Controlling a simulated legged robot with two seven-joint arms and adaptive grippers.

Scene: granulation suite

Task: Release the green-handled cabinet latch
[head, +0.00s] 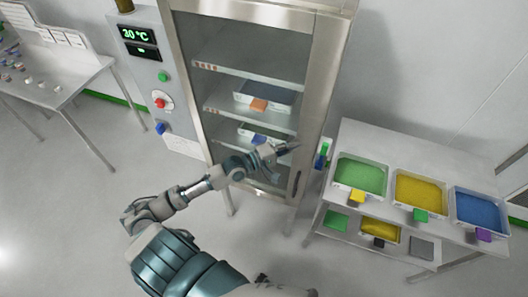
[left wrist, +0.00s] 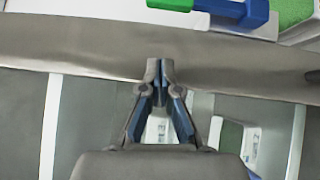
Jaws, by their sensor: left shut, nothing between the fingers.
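The cabinet (head: 255,90) has a steel-framed glass door. Its latch, with a green handle (head: 325,149) and a blue part below it, is on the cabinet's right side. The green handle (left wrist: 170,4) also shows at the top edge of the left wrist view, partly cut off, joined to a blue piece (left wrist: 240,12). My left gripper (head: 290,148) is shut and empty in front of the door's right frame. In the left wrist view its closed fingertips (left wrist: 160,68) lie over the steel frame, apart from the green handle. My right gripper is not in view.
A table (head: 335,190) right of the cabinet carries trays of green (head: 362,175), yellow (head: 420,190) and blue (head: 477,208) material. A control panel (head: 150,75) stands on the cabinet's left. A dark door handle (head: 297,183) is low on the door frame. Floor at left is clear.

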